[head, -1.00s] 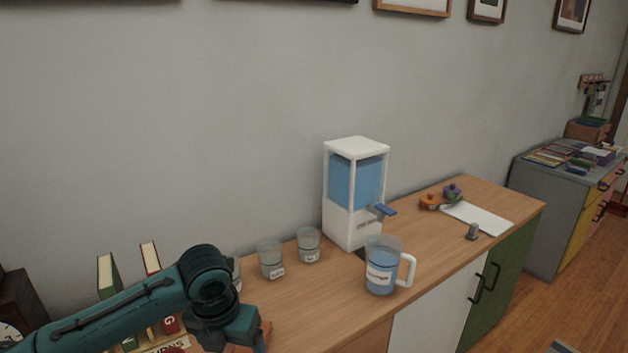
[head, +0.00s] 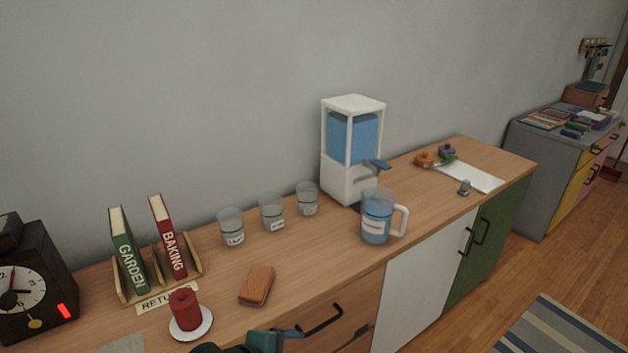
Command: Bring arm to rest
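My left arm shows only as a dark teal piece (head: 250,343) at the bottom edge of the head view, in front of the counter's front edge. My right arm and gripper are not in view. The wooden counter (head: 225,280) runs along the wall. A brown block (head: 257,286) lies on it, a little above the teal arm piece in the picture and apart from it.
On the counter stand a book rack with a green book (head: 128,250) and a red book (head: 168,238), a red candle (head: 185,308), a clock (head: 30,285), three glasses (head: 271,213), a water dispenser (head: 352,150) and a pitcher (head: 377,217).

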